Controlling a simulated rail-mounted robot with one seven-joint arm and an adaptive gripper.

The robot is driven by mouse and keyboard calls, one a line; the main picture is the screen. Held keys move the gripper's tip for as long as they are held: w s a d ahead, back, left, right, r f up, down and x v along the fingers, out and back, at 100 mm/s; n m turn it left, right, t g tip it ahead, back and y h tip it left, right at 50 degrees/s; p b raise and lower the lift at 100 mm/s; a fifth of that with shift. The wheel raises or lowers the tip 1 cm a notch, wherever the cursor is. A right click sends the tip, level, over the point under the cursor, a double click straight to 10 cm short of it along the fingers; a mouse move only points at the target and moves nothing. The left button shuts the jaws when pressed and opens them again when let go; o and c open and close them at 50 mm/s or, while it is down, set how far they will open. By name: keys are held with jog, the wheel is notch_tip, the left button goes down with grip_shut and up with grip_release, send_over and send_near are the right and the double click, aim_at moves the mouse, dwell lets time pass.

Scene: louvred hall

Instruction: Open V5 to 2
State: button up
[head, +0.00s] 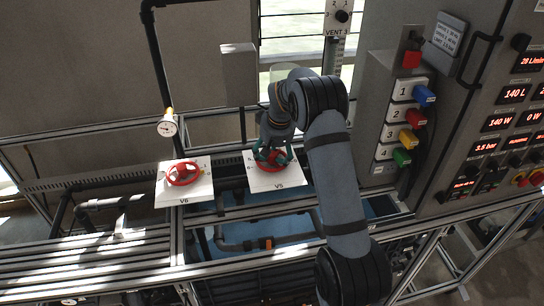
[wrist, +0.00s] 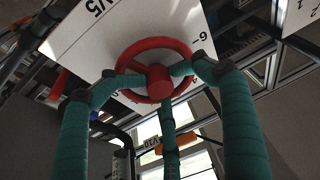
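The V5 handwheel (head: 263,167) is red and sits on a white plate marked V5 (head: 285,181). In the wrist view the red rim and round hub of the V5 handwheel (wrist: 157,43) face me, and part of the plate's scale shows, with a 6 at right. My gripper (head: 274,153) is down at this wheel in the head view. In the wrist view the teal fingers of my gripper (wrist: 160,76) curl in around the rim, tips close against the hub from several sides. The wheel's pointer and the 2 mark cannot be made out.
A second red handwheel, V6 (head: 183,173), stands on its own plate to the left. A panel of numbered coloured switches (head: 402,120) and a display cabinet (head: 480,150) stand close on the right.

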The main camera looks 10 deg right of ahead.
aim_at(273, 155)
jog(key=shift+s+d+f, duration=0.15)
jog(key=shift+s+d, duration=0.05)
jog(key=shift+w+r+p+v, duration=0.1)
jog(key=shift+w+p+v, duration=0.15)
jog(key=shift+p+v, duration=0.7)
jog(key=shift+w+r+p+v, duration=0.15)
jog(key=shift+p+v, duration=0.25)
jog(key=shift+v, duration=1.05)
jog(key=shift+w+f+p+v, duration=0.1)
jog(key=shift+w+p+v, duration=0.2)
jog(key=shift+p+v, duration=0.65)
jog(key=shift+a+r+b, duration=0.15)
jog(key=shift+r+b, duration=0.15)
jog(key=shift+r, duration=0.2)
jog(key=v, duration=1.1)
jog(key=shift+s+r, duration=0.2)
jog(key=shift+r, duration=0.1)
jog(key=shift+f, duration=0.15)
jog(key=b+x, duration=0.2)
jog(key=x, duration=1.3)
jog(key=shift+s+f, duration=0.1)
jog(key=shift+f, duration=0.1)
jog(key=shift+r, duration=0.1)
